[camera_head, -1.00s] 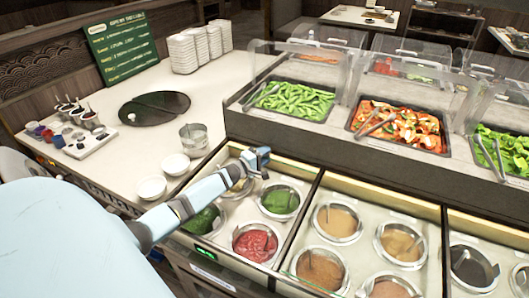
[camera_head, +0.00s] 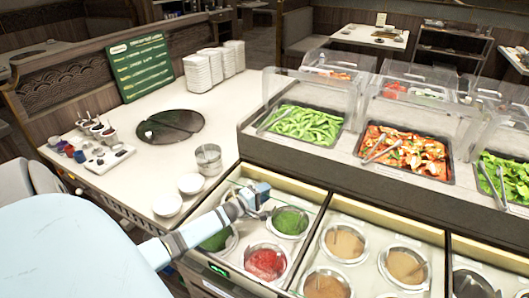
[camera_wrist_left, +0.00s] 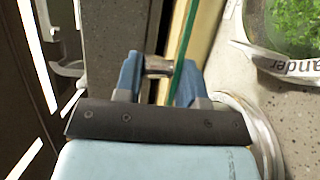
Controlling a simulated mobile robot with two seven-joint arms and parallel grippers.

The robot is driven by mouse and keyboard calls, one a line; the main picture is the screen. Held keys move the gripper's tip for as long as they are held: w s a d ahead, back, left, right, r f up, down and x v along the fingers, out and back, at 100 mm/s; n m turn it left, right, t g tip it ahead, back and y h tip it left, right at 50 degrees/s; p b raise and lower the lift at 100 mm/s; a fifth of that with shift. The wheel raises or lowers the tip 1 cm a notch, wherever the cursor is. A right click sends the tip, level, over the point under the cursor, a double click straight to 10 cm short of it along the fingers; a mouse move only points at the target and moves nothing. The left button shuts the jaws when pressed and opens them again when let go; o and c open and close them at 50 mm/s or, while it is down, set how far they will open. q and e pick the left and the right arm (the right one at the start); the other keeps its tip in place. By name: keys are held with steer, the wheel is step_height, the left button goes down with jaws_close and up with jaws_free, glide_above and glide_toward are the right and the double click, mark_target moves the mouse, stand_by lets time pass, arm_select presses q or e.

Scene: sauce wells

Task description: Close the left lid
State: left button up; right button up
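The left sauce drawer (camera_head: 221,181) at the front of the counter holds metal wells with green and red sauces. A clear lid with a green glass edge (camera_wrist_left: 186,35) runs past my fingers in the wrist view. My left gripper (camera_head: 262,196) is above the back part of this drawer, beside the bright green well (camera_head: 290,221). In the wrist view, a short metal handle (camera_wrist_left: 158,66) lies between the fingers of my left gripper (camera_wrist_left: 160,78). Whether they press on it is unclear. The lid's full outline is hard to make out. My right gripper is not in view.
More sauce wells (camera_head: 343,243) lie to the right. Clear guards (camera_head: 405,118) cover food trays behind. Two white bowls (camera_head: 167,204) and a metal cup (camera_head: 208,159) stand close to the left of the drawer. A round black plate (camera_head: 175,125) sits farther back.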

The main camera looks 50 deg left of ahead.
arm_select(q)
steer(key=shift+o, duration=1.3)
steer(key=shift+a+r, duration=0.1)
steer(key=shift+r, duration=0.2)
steer(key=shift+s, duration=0.15)
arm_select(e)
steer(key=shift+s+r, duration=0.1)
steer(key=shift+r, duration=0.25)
arm_select(q)
steer(key=s+p, duration=0.4)
steer(key=s, duration=0.3)
steer(key=shift+s+a, duration=0.25)
steer(key=shift+a, duration=0.05)
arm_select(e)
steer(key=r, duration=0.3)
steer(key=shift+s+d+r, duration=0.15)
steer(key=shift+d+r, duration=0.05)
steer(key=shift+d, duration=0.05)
arm_select(q)
steer(key=shift+c, duration=0.4)
